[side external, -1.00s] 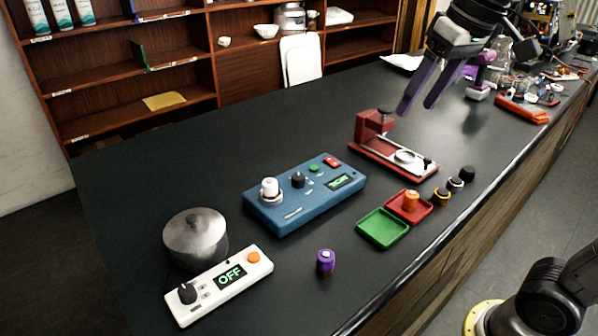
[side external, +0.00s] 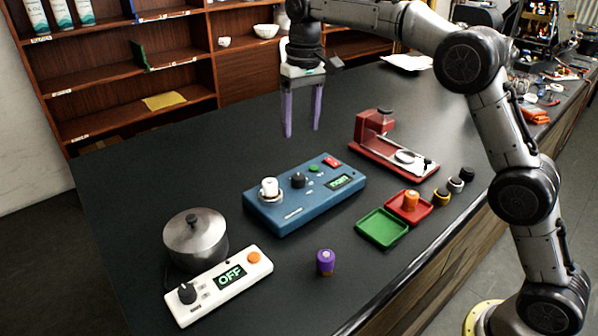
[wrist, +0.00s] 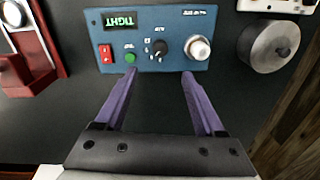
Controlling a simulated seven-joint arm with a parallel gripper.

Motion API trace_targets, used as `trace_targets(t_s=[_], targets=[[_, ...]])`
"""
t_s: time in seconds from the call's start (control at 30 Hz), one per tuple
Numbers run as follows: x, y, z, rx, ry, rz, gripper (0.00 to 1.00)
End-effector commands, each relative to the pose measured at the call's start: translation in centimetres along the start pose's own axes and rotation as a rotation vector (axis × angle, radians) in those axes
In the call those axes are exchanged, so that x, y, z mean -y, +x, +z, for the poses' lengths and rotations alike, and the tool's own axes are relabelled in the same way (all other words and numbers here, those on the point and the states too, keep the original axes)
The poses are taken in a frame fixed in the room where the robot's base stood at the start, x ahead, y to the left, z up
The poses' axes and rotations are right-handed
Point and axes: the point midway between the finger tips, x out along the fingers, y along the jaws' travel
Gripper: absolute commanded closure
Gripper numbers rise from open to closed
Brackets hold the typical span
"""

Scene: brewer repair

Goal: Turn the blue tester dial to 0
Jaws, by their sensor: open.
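The blue tester (side external: 285,212) sits on the dark bench. Its black dial (side external: 298,180) is near the middle of its top face and also shows in the wrist view (wrist: 165,47). Its pointer setting is too small to read surely. The lit green display (wrist: 117,22) seems to read TIGHT. A white-topped cylinder (side external: 269,187) stands on the tester's left end. My gripper (side external: 302,134) is open and empty, its purple fingers pointing down above the bench behind the tester. In the wrist view the fingertips (wrist: 158,72) lie near the tester's edge, with the dial between and beyond them.
A green button (wrist: 130,58) and red switch (wrist: 106,53) sit beside the dial. A red stand (side external: 392,152) is right of the tester; a metal pot (side external: 195,240) and white OFF box (side external: 220,286) are left. A purple-topped cylinder (side external: 325,262) and green tray (side external: 382,229) are in front.

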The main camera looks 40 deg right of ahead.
Motion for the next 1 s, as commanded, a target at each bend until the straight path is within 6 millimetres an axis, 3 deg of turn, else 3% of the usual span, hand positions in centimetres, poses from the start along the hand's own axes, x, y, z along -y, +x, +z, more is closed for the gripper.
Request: trace_targets(t_s=[0.6, 0.8, 1.0], targets=[[0.0, 10.9, 0.1, 0.002, 0.000, 0.001, 0.29], [0.0, 12.5, 0.1, 0.000, 0.000, 0.000, 0.29], [0.0, 12.9, 0.1, -0.002, 0.000, 0.000, 0.29]])
